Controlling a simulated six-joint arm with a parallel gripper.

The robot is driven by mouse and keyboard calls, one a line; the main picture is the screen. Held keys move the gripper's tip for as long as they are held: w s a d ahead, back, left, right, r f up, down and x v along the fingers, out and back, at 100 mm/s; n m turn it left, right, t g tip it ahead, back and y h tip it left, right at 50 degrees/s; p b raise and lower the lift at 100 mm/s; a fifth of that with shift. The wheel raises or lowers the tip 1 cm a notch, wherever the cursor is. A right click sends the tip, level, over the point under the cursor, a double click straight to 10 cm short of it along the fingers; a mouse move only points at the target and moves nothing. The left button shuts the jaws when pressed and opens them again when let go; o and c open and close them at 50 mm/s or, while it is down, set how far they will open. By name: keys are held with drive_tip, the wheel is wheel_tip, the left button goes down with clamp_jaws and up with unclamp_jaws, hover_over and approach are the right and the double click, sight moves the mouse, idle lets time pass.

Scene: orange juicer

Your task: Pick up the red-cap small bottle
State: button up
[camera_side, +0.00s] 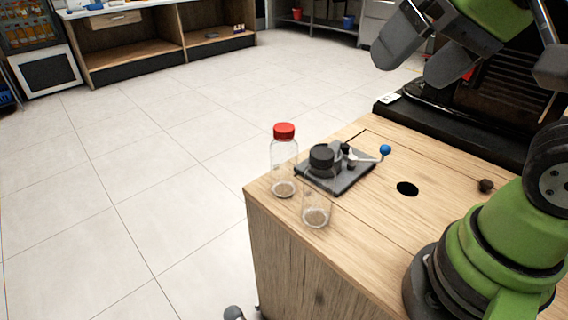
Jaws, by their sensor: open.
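The red-cap small bottle (284,165) is clear and stands upright near the left edge of the wooden cabinet top. Its red cap (284,130) is on, and a little material lies at its bottom. My gripper (410,66) is at the upper right, raised well above the cabinet and far to the right of the bottle. It is open, with dark grey fingers and nothing seen between them. It is partly cut off by the top of the picture.
A round hole (407,188) and a small dark knob (486,185) are farther right. A dark machine (495,95) stands behind.

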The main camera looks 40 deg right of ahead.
drive_tip(key=w+f+m+g+h, duration=0.2)
drive_tip(key=w, duration=0.7)
drive_tip(key=m+g+h, duration=0.1)
drive_tip(key=h, duration=0.1)
hover_over(284, 128)
drive_tip(key=s+a, duration=0.2)
wheel_tip(284, 128, down, 9)
drive_tip(key=x, duration=0.4)
drive_tip(key=shift+a+f, duration=0.1)
drive_tip(key=shift+f, duration=0.05)
drive_tip(key=x, duration=0.5)
drive_tip(key=shift+d+f, duration=0.25)
drive_tip(key=shift+d, duration=0.1)
drive_tip(key=shift+c, duration=0.2)
drive_tip(key=c, duration=1.2)
